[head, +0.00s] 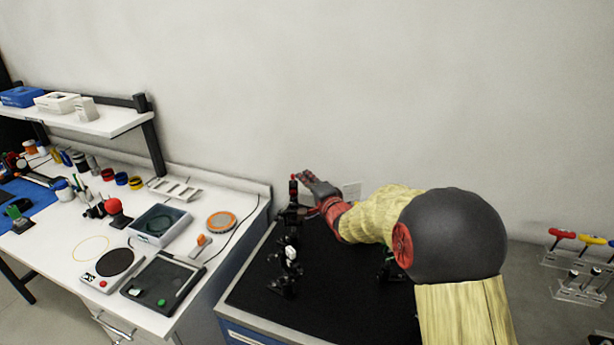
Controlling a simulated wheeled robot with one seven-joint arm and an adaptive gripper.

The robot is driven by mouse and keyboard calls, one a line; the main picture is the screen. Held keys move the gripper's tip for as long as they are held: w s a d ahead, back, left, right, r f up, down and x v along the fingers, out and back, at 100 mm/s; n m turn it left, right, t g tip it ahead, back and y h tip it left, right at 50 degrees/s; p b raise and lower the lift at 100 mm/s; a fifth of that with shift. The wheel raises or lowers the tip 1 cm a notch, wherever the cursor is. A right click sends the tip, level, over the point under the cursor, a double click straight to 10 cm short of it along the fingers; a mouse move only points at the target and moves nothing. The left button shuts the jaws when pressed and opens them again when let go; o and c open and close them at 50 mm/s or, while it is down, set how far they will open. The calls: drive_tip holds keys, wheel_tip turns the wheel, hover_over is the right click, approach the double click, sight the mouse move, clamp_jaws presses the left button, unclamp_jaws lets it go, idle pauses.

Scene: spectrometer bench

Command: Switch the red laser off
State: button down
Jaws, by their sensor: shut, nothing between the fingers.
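A small upright dark device with red parts (293,188), which looks like the red laser, stands at the back left of the black bench top (262,290). My gripper (301,177) is shut and empty, with its fingertips close to the right of the device's upper end. I cannot tell whether they touch it. The laser's switch and whether its beam is on are too small to make out. My arm comes in from the right and hides much of the bench's right side.
Black optical mounts (288,262) stand in front of the device on the bench. A white table (70,262) at left holds trays, a scale and a red knob (114,206). A rack of coloured-handled tools (570,258) is at far right. The wall is close behind.

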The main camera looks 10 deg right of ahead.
drive_tip(key=shift+w+a+r+n+g+p, duration=0.1)
drive_tip(key=shift+a+r+n+g+p, duration=0.3)
drive_tip(key=shift+n+p, duration=0.3)
drive_tip(key=shift+a, duration=0.15)
idle(0.4)
